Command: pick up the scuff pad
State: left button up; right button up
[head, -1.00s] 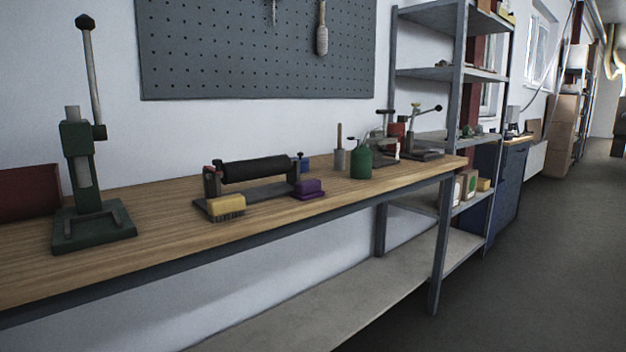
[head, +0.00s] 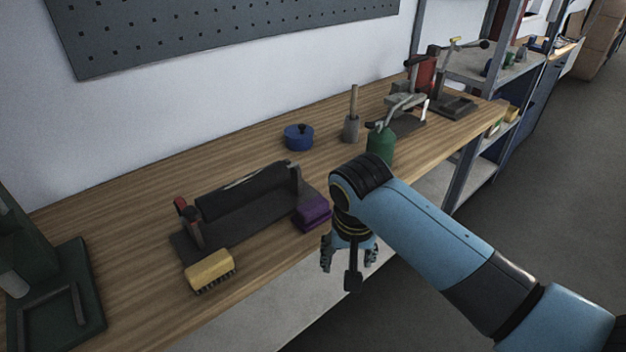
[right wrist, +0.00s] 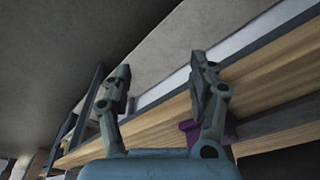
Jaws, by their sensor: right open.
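The scuff pad, which I take to be the purple block (head: 311,212), lies near the front edge of the bench by the right end of a black roller stand. It also shows in the right wrist view (right wrist: 231,131), partly hidden behind one finger. My right gripper (head: 350,260) is open and empty. In the head view it appears just to the right of and below the purple block, off the bench's front edge, and apart from it. In the right wrist view its two fingers (right wrist: 162,82) are spread. My left gripper is not in view.
A blue pot (head: 298,137), a grey pot with a handle (head: 351,128) and a green bottle (head: 380,145) stand farther back. A dark green press (head: 40,270) is at left.

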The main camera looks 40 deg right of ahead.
jog(key=w+r+m+p, duration=0.3)
jog(key=w+r, duration=0.2)
jog(key=r, duration=0.6)
jog(key=w+m, duration=0.2)
jog(key=w+r+m+g, duration=0.1)
jog(key=w+m, duration=0.1)
jog(key=w, duration=0.1)
jog(key=w+r+m, duration=0.1)
jog(key=w+m, duration=0.1)
jog(key=shift+w+r+g, duration=0.1)
jog(key=shift+w+g, duration=0.25)
jog(key=shift+g, duration=0.05)
send_over(312, 204)
notch_tip(312, 204, down, 5)
jog(key=shift+a+r, duration=0.15)
jog(key=shift+r, duration=0.05)
jog(key=shift+f, duration=2.75)
jog(key=c, duration=1.2)
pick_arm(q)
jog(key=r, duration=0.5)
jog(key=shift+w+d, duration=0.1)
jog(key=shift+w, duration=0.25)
pick_arm(e)
jog(key=shift+r, duration=0.1)
